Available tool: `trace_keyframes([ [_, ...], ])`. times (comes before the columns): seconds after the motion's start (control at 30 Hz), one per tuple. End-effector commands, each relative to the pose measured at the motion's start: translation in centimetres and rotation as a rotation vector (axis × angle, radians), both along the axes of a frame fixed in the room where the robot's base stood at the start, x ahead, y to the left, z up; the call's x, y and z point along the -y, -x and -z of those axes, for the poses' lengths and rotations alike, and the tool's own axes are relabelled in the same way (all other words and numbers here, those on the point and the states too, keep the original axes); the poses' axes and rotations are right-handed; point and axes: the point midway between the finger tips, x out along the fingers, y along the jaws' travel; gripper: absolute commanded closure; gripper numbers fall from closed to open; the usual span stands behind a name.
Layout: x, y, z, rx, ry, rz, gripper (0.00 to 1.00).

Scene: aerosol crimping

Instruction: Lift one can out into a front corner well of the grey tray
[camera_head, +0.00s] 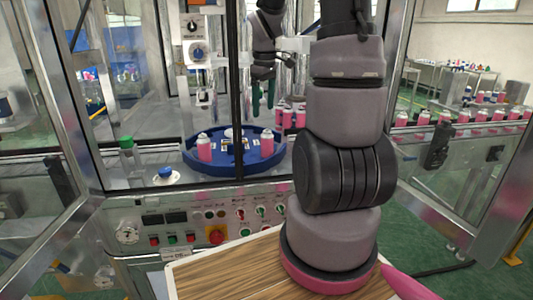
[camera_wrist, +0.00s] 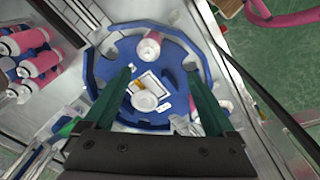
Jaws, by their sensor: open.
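Pink cans with white tops stand on the blue round turntable (camera_head: 222,167) inside the machine. One can (camera_head: 204,148) is at its left and another can (camera_head: 267,144) at its right. In the wrist view, one can (camera_wrist: 150,47) sits at the turntable's top edge, and a can (camera_wrist: 226,107) shows partly beside the right finger. My gripper (camera_head: 263,98) hangs above the turntable, its green fingers apart. In the wrist view my gripper (camera_wrist: 160,76) is open and empty, its fingers either side of the white hub (camera_wrist: 145,101). I see no grey tray.
A dark upright post (camera_head: 236,60) and metal door frames bound the opening. A control panel (camera_head: 190,225) is below.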

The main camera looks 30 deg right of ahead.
Motion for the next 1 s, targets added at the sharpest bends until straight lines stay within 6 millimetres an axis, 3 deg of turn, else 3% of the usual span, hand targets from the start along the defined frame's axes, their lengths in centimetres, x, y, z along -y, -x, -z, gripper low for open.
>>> trace_keyframes([
  [0.1,1.3,-1.1,2.7,-0.053,-0.002,-0.089,0.1],
  [0.23,2.0,-1.5,4.3,-0.077,-0.004,-0.139,0.1],
  [0.5,2.0,-1.6,8.4,-0.083,-0.004,-0.152,0.1],
  [0.77,2.0,-1.7,10.6,-0.08,-0.004,-0.15,0.1],
  [1.0,2.1,-1.8,14.1,-0.082,-0.005,-0.149,0.1],
])
